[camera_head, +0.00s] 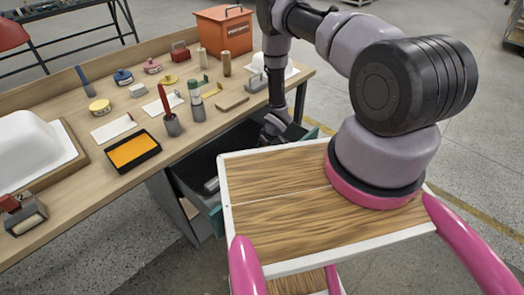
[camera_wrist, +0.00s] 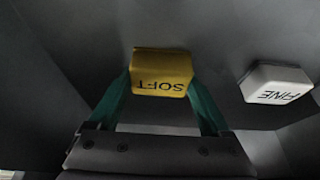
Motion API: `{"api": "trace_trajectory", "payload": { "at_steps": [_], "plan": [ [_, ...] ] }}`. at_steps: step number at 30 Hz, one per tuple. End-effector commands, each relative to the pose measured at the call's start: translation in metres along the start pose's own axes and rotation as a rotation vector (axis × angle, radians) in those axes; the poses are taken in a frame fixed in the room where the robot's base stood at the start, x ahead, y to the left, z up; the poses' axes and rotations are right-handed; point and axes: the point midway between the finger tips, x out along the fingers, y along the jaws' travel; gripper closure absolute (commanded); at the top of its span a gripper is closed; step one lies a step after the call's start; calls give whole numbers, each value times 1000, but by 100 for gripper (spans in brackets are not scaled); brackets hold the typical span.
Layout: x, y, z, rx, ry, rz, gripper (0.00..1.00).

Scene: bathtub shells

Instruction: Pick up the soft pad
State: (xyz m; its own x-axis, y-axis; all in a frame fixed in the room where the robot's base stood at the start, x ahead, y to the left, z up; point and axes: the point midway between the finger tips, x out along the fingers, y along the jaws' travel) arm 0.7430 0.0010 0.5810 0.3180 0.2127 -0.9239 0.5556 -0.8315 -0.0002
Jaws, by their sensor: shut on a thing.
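In the wrist view a yellow pad (camera_wrist: 160,72) with the dark word "SOFT", upside down in the picture, sits between the two green fingers of my gripper (camera_wrist: 161,92). The fingers press on its left and right sides, and the gripper is shut on it. Grey drawer surfaces surround the pad; I cannot tell whether it touches the floor under it. In the head view my arm reaches down into the open drawer (camera_head: 208,208) below the workbench, and the pad and the fingertips are hidden there.
A white pad (camera_wrist: 278,83) marked "FINE" lies to the right in the drawer. Grey drawer walls stand close around. The wooden workbench (camera_head: 75,215) above carries many items, among them an orange box (camera_head: 223,30) and a black-rimmed orange tray (camera_head: 133,151).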

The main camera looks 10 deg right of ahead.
Motion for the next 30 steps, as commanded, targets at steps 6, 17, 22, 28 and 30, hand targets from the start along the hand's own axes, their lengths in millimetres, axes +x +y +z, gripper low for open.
{"api": "trace_trajectory", "payload": {
  "at_steps": [6, 17, 22, 28, 30],
  "plan": [
    [-3, 0, -2, 0, 1, 0, 73],
    [-49, 0, -22, 1, 3, 1, 73],
    [-73, 0, -31, 1, 2, 1, 73],
    [-89, 0, -37, 1, 1, 1, 73],
    [-92, 0, -38, 0, 0, 0, 73]
  ]
}}
